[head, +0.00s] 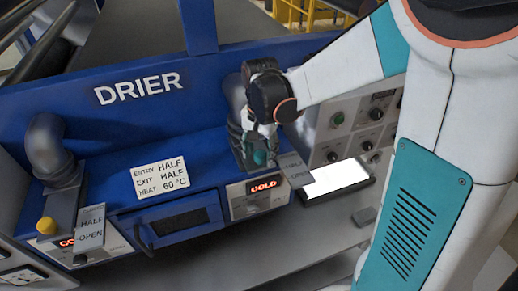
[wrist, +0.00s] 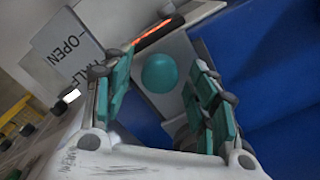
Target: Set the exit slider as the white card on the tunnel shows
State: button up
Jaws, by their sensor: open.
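The white card (head: 161,178) on the blue drier tunnel reads ENTRY HALF, EXIT HALF, HEAT 60 °C. In the wrist view, a round teal knob (wrist: 160,73) sits between the fingers of my gripper (wrist: 166,60), with a gap on both sides. The grey scale plate (wrist: 68,52) beside it carries HALF and OPEN; it also shows in the head view (head: 294,170). My gripper (head: 257,148) is open, low at the tunnel's right end, and largely hides the slider there. I cannot tell exactly which mark the knob stands at.
A yellow knob (head: 46,226) with its own HALF and OPEN plate (head: 90,227) is at the left end. A red COLD display (head: 264,186) is at the right end. A dark-framed bright panel (head: 336,179) and a grey control cabinet (head: 357,125) stand close on the right.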

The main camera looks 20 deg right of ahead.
jog(key=shift+c, duration=0.6)
grip_shut()
jog(key=s, duration=0.4)
jog(key=shift+o, duration=0.6)
grip_release()
jog(key=shift+r, duration=0.15)
notch_tip(320, 180, up, 12)
